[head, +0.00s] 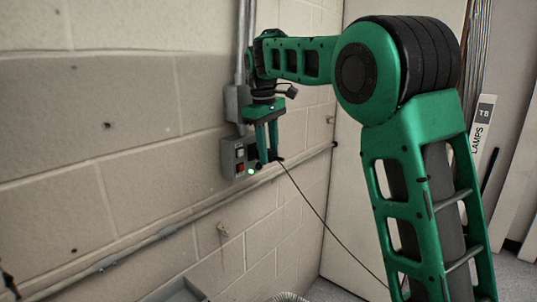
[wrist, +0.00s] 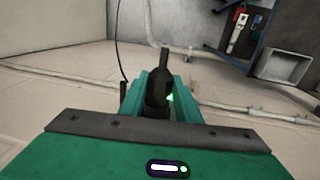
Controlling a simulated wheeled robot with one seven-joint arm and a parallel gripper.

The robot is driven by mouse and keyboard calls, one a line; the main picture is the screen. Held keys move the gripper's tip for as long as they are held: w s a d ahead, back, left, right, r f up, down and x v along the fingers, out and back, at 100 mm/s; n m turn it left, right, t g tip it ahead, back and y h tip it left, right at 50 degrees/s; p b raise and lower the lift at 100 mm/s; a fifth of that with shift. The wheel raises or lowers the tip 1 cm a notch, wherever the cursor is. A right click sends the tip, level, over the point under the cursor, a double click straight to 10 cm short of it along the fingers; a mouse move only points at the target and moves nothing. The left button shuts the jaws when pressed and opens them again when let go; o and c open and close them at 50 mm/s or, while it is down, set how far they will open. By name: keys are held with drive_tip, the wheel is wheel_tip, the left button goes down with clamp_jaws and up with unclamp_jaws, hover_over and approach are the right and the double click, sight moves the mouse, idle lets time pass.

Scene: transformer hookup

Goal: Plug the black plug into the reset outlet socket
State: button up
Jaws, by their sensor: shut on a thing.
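The reset outlet socket is a grey box (head: 233,158) on the block wall, with a white part and a red part on its face and a small bright light at its lower right edge. My gripper (head: 267,158) points down right beside the box and is shut on the black plug (wrist: 157,88). In the wrist view the plug stands between the green fingers of my gripper (wrist: 163,90), with a green glow beside it. The fingers partly cover the plug in the head view. I cannot tell whether the plug touches the socket; its holes are hidden.
A thin black cable (head: 319,217) runs from near the fingers down to the right. A vertical conduit (head: 241,45) enters a grey box (head: 236,104) above the outlet. A pipe (head: 165,233) runs along the wall below. A blue cart with tools (wrist: 242,30) shows in the wrist view.

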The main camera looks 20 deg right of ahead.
drive_tip(key=shift+w+a, duration=0.4)
drive_tip(key=shift+w, duration=0.15)
drive_tip(key=o, duration=1.1)
drive_tip(key=shift+o, duration=0.2)
drive_tip(key=shift+s+d, duration=0.7)
drive_tip(key=shift+s, duration=0.35)
drive_tip(key=shift+s+d, duration=0.7)
drive_tip(key=shift+s, duration=0.3)
wheel_tip(320, 180, up, 11)
drive_tip(key=a, duration=0.1)
drive_tip(key=shift+s+f, duration=0.2)
drive_tip(key=shift+s, duration=0.05)
